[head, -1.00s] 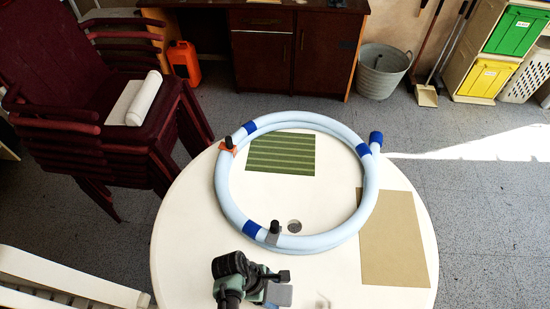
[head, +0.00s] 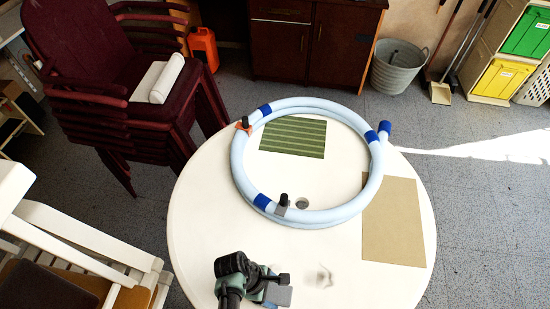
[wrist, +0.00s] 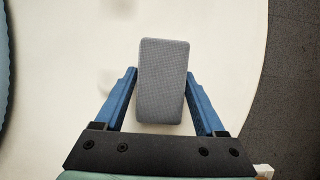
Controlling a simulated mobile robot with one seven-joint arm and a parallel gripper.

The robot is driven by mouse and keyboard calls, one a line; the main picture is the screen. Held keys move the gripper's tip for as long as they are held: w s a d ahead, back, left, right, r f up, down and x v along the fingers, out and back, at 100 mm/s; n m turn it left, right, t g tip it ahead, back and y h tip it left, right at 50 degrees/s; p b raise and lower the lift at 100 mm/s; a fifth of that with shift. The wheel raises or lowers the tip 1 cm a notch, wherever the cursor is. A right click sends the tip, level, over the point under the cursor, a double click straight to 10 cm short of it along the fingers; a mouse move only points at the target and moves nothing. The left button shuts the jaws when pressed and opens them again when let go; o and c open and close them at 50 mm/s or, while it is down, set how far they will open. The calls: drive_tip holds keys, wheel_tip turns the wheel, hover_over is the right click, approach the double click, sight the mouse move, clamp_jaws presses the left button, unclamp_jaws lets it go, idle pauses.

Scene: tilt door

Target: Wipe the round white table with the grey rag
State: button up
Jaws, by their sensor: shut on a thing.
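The round white table (head: 205,220) fills the lower middle of the head view, and its top also fills most of the wrist view (wrist: 60,120). My gripper (wrist: 161,76) is shut on the grey rag (wrist: 164,95), a flat rounded block between the blue fingers. In the head view my gripper is over the near part of the table, with the rag (head: 278,296) at its lower right. I cannot tell whether the rag touches the tabletop. A faint greyish mark (head: 324,277) shows on the table right of the gripper.
A coiled pale blue hose (head: 238,180) with two black-knobbed clamps lies on the table. A green striped mat (head: 294,137) lies inside it, a tan sheet (head: 395,225) at right. Stacked dark red chairs (head: 95,95) stand at left, a white-framed seat (head: 85,250) at lower left.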

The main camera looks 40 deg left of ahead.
sight(280, 292)
wheel_tip(280, 292, up, 3)
drive_tip(key=shift+f+p, duration=0.2)
drive_tip(key=shift+p, duration=0.15)
drive_tip(key=shift+w+a+r+p, duration=0.15)
drive_tip(key=shift+w+r+p, duration=0.05)
drive_tip(key=shift+r+p, duration=0.85)
wheel_tip(280, 292, up, 3)
drive_tip(key=p, duration=0.3)
drive_tip(key=shift+r, duration=0.15)
